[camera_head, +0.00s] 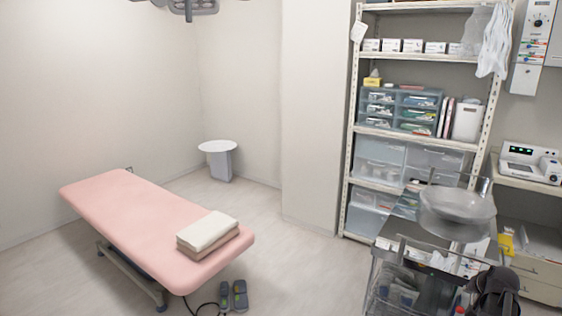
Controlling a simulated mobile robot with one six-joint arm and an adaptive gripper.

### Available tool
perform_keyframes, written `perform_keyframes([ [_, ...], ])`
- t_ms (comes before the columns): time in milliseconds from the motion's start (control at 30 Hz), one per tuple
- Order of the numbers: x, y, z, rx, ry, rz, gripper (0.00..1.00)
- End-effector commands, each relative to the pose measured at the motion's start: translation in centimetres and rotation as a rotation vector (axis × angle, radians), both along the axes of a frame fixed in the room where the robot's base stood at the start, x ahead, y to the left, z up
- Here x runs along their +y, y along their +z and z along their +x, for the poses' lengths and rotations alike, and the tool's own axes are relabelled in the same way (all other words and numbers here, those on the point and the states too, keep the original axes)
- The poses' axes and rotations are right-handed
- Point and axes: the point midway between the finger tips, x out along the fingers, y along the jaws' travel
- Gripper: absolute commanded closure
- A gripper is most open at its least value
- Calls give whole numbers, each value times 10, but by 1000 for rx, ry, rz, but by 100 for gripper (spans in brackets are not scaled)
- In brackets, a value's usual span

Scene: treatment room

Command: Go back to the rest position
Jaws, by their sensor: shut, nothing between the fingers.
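My gripper is not seen in the head view, and no part of my arm can be made out for certain. The task names no object. The pink treatment bed (140,225) stands at the left, with a stack of folded towels (208,232) on its near end. A metal cart (400,240) stands at the lower right, with a shiny metal basin (457,208) above it. A dark object (495,292) at the cart's near right corner is cut off by the frame, and I cannot tell what it is.
A tall shelf (352,140) with boxes and drawers stands behind the cart. A white device (530,163) sits on a side table at the right. A foot pedal (240,296) lies beside the bed. Floor (300,265) between bed and cart is clear.

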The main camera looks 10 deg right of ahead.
Motion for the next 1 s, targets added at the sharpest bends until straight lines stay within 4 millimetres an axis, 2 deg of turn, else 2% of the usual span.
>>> perform_keyframes([
  [167,46,2,16,45,71,15,100],
  [500,158,4,38,173,243,38,100],
  [733,230,6,41,266,354,43,100],
  [1000,310,11,32,377,476,33,100],
])
